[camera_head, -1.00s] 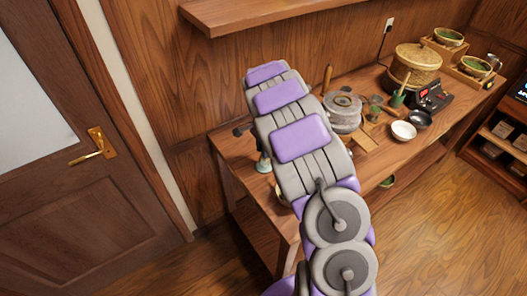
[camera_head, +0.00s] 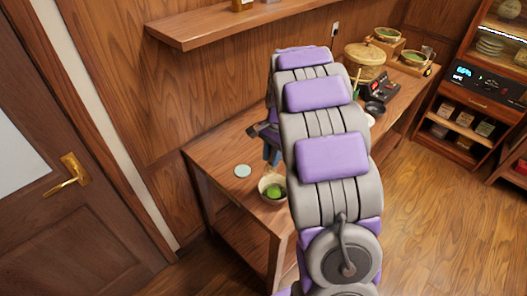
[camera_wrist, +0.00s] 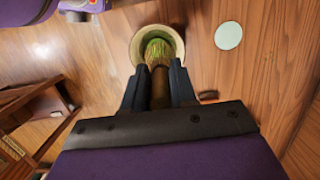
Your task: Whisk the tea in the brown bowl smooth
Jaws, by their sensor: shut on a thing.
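The bowl (camera_head: 262,193), tan-brown with a pale rim, stands near the front edge of the wooden bench, with green inside it. It also shows at the top of the wrist view (camera_wrist: 137,47). My gripper (camera_wrist: 158,70) is shut on the brown handle of the whisk (camera_wrist: 158,52). The whisk's green-tinged tines point into the bowl's opening; how deep they reach, I cannot tell. In the head view my gripper (camera_head: 272,153) is just above and behind the bowl, partly hidden by my arm.
A pale round disc (camera_head: 243,171) lies on the bench (camera_head: 215,160) left of the bowl. A lidded pot (camera_head: 366,60), a dark bowl (camera_head: 375,108) and a black device (camera_head: 380,88) stand farther back. A shelf (camera_head: 215,27) juts from the wall above.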

